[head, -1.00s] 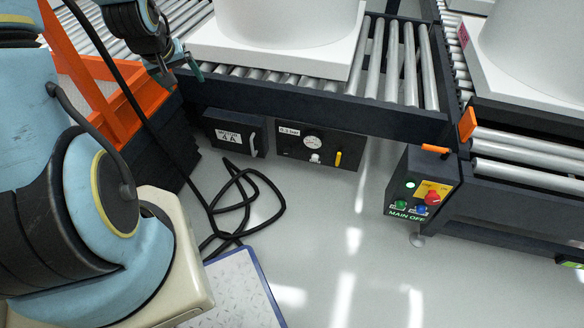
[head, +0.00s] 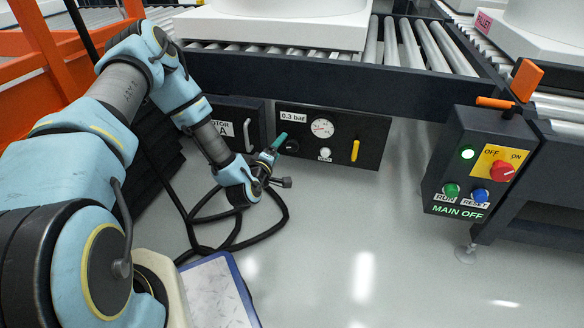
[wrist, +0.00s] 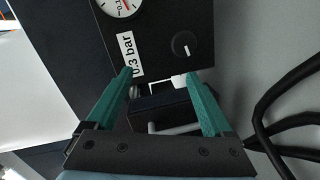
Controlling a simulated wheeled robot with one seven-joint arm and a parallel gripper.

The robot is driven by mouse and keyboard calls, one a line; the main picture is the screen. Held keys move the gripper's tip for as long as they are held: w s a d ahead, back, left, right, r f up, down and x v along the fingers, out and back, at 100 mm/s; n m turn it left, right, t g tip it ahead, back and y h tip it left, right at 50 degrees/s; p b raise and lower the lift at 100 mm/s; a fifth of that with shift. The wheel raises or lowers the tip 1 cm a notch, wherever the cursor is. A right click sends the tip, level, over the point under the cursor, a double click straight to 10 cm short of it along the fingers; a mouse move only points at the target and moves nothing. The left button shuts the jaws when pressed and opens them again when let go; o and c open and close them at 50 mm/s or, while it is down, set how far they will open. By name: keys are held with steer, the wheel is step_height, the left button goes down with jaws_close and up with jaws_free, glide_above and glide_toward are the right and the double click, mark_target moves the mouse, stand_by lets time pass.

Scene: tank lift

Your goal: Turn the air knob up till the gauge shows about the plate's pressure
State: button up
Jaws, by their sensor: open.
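The black air panel hangs under the roller conveyor. Its "0.3 bar" plate (head: 292,116) is at its upper left, with the round white gauge (head: 322,128) beside it. The dial is too small to read surely. A black knob (head: 291,146) sits below the plate; the wrist view shows this knob (wrist: 186,45) with a white mark. The gauge (wrist: 118,6) is cut off at the top there, beside the plate (wrist: 131,64). My gripper (head: 272,158) is open and empty in front of the panel's left end. In the wrist view the fingertips (wrist: 160,73) are apart from the knob.
A white knob (head: 324,154) and a yellow lever (head: 355,150) are also on the panel. The motor box (head: 229,125) with a handle adjoins it at left. A black cable (head: 237,235) loops on the floor. The switch box (head: 475,165) stands right; floor between is clear.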

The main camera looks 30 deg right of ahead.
mark_target(292, 147)
step_height(292, 147, down, 6)
steer(key=s+n+t+b, duration=0.2)
steer(key=n+b, duration=0.1)
steer(key=b+x, duration=0.5)
steer(key=x, duration=0.5)
steer(key=shift+d, duration=0.35)
steer(key=shift+w+d+r, duration=0.1)
steer(key=shift+w+d, duration=0.2)
jaws_close()
steer(key=shift+m, duration=0.5)
